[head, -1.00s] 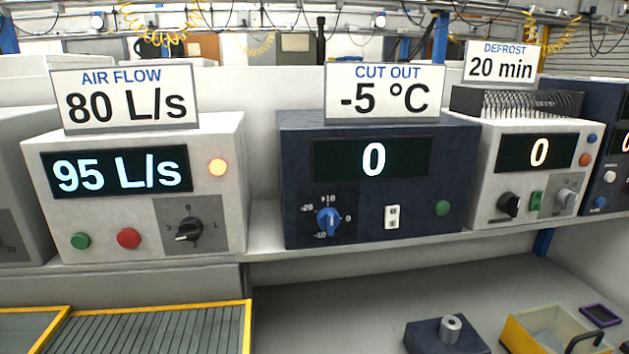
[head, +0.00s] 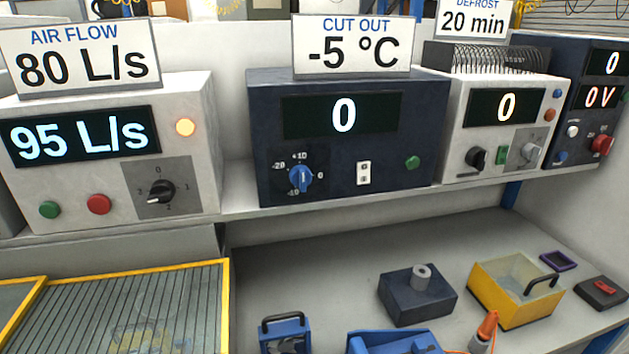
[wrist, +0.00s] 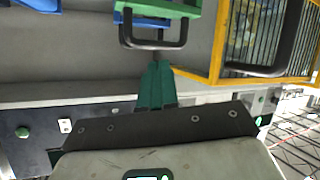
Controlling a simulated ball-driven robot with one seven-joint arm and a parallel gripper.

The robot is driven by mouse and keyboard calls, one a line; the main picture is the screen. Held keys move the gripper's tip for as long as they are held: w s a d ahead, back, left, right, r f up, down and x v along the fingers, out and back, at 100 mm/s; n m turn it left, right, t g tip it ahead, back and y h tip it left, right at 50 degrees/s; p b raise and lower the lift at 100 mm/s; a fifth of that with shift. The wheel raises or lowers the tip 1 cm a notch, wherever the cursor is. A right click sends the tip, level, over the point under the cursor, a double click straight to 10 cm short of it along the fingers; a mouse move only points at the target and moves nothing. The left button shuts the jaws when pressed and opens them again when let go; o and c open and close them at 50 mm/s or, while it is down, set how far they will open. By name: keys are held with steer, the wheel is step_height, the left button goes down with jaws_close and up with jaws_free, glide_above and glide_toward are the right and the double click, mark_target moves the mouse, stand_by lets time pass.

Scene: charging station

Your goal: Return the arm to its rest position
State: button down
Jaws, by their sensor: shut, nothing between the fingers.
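My gripper (wrist: 157,70) shows in the wrist view as two dark green fingers closed together, with nothing between them. The fingers extend from the dark and grey gripper body at the bottom of that view. In the picture they lie over a grey surface, just below a dark handle (wrist: 153,44) on a green and blue object; whether they touch it I cannot tell. My arm and gripper do not show in the head view.
The head view shows the air flow unit (head: 195,150), the dark blue cut out unit (head: 400,160) and the defrost unit (head: 445,145) on a shelf. Open counter lies between.

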steer(key=s+d+f+m+g+h, duration=0.25)
steer(key=s+d+f, duration=0.3)
steer(key=d, duration=0.45)
steer(key=s+d+f+m+g+h, duration=0.2)
steer(key=s+d+f+m+h, duration=0.15)
steer(key=d+f, duration=0.4)
steer(key=s+d+f+m+g, duration=0.1)
steer(key=s+d+m+g, duration=0.1)
steer(key=s+d, duration=0.3)
steer(key=s+d+f+m+g+h, duration=0.1)
steer(key=s+d+g, duration=0.2)
steer(key=s+d, duration=0.3)
steer(key=s, duration=0.3)
steer(key=shift+f+m, duration=0.35)
steer(key=shift+m, duration=0.05)
steer(key=shift+g, duration=0.25)
